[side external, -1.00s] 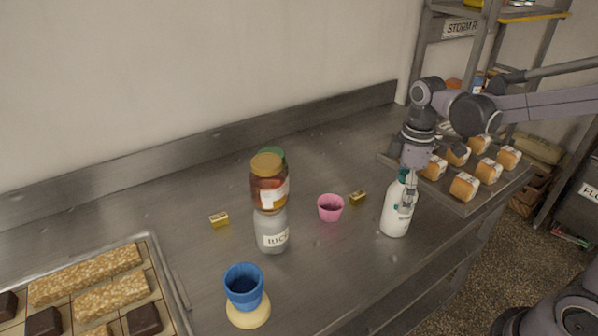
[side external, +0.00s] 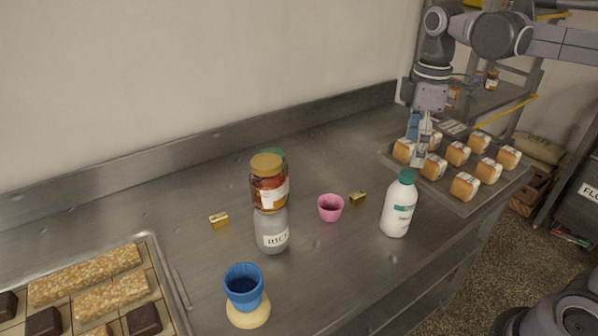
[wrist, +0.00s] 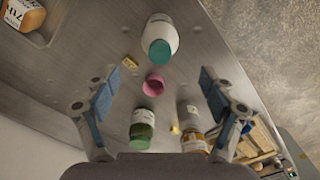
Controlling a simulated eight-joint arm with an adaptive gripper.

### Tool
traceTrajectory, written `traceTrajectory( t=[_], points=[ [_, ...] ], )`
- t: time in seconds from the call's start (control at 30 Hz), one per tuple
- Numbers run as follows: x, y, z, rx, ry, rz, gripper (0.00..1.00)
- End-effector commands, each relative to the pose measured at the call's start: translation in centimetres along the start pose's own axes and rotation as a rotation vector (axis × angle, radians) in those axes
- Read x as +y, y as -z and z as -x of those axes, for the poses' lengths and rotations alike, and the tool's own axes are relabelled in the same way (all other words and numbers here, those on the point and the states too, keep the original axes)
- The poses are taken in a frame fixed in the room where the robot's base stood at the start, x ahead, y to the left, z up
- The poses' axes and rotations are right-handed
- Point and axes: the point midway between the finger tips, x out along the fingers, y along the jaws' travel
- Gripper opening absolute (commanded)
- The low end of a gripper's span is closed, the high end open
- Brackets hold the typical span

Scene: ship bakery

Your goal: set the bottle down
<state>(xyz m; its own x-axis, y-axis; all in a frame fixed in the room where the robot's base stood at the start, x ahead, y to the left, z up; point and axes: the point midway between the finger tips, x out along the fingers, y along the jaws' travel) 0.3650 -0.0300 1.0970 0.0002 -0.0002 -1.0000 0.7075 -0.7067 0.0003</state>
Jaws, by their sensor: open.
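The white bottle (side external: 398,207) with a green cap stands upright on the steel counter (side external: 330,165), right of the pink cup. It also shows in the wrist view (wrist: 161,38), seen from above, beyond the fingertips. My gripper (side external: 418,150) is open and empty, raised above and behind the bottle and apart from it, near the tray of bread. In the wrist view my gripper (wrist: 154,92) has its two blue-padded fingers wide apart with nothing held between them.
A pink cup (side external: 330,208), small gold bars (side external: 219,220), a jar stacked on a rice jar (side external: 272,232), and a blue cup (side external: 244,287) on a yellow base stand on the counter. A bread tray (side external: 461,206) is at right, a pastry tray (side external: 165,268) at left.

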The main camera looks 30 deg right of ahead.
Motion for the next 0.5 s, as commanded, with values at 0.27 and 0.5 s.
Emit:
traceTrajectory(
  t=[0.27,0.5],
  points=[
    [-1.5,-0.6,-1.0,0.079,-0.079,-0.137,0.83],
    [-4.4,-1.6,-4.7,0.311,-0.207,-0.457,0.83]
  ],
)
